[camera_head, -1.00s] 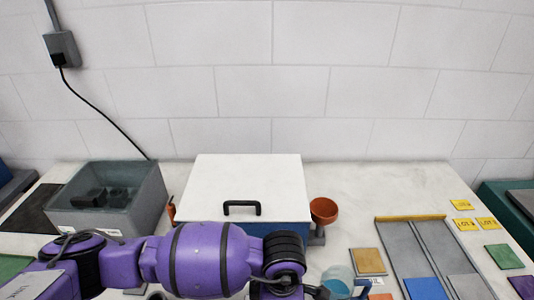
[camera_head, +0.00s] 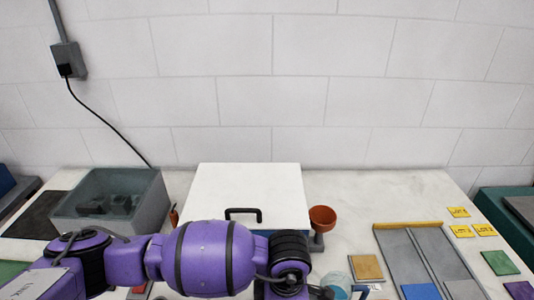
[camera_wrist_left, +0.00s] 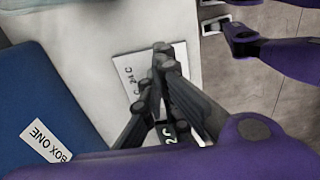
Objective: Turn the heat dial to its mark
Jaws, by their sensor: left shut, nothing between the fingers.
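My left gripper (camera_wrist_left: 163,62) shows in the left wrist view with its black fingers together and nothing between them. Its fingertips are over a white label plate (camera_wrist_left: 130,72) with writing that seems to include "24C". A small dark piece with pale figures (camera_wrist_left: 168,133) shows between the finger links, partly covered. I cannot make out the heat dial or its mark for certain; the fingers hide part of this spot. In the head view my left arm reaches in from the left, and its gripper is below the picture edge. My right gripper is not seen.
A white-lidded blue box (camera_head: 250,185) with a black handle stands mid-table; a blue face labelled "BOX ONE" (camera_wrist_left: 45,140) is at the wrist view's left. Tiles lie at right.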

